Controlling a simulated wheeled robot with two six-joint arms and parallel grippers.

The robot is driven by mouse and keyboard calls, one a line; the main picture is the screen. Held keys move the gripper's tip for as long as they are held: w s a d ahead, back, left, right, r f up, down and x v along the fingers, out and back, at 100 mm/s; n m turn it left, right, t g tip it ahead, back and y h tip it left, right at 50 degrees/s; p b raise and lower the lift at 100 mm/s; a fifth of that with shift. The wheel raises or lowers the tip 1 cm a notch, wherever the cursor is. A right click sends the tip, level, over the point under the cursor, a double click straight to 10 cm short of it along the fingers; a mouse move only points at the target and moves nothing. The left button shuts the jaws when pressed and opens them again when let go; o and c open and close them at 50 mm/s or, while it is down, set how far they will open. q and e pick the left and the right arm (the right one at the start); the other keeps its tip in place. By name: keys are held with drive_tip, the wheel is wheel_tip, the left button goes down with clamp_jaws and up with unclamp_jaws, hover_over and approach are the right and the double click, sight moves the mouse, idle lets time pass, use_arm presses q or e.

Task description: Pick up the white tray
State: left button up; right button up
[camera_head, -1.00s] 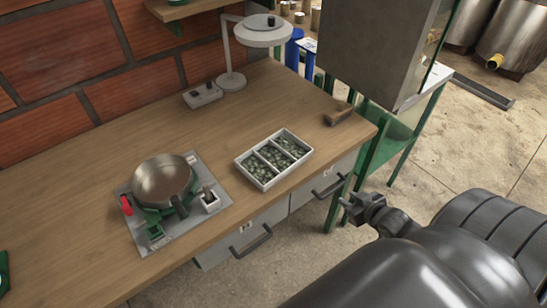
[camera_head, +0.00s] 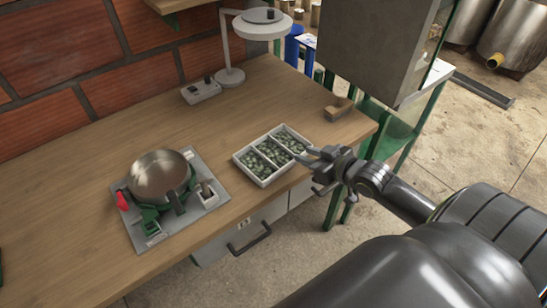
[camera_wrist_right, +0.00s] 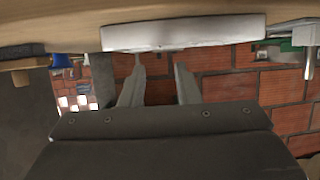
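The white tray (camera_head: 247,172) lies flat on the wooden table near its front edge, with three compartments of dark green pieces. My right gripper (camera_head: 307,157) is at the tray's right-hand side in the head view, its fingers pointing at that wall. In the right wrist view the tray's pale wall (camera_wrist_right: 185,33) spans the top, and the two fingers of my right gripper (camera_wrist_right: 160,60) stand apart, tips close to its lower edge. I cannot tell whether they touch it. My left gripper is not in view.
A round metal pan (camera_head: 161,176) on a grey plate stands left of the tray. A white lamp (camera_head: 232,76) is behind, and a small wooden block (camera_head: 339,109) lies near the right edge. Drawer handles (camera_head: 250,241) project below the front edge.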

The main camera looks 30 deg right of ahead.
sight(284, 147)
drive_tip(key=x, duration=1)
drive_tip(key=shift+d+r, duration=0.1)
drive_tip(key=shift+d, duration=0.05)
clamp_jaws()
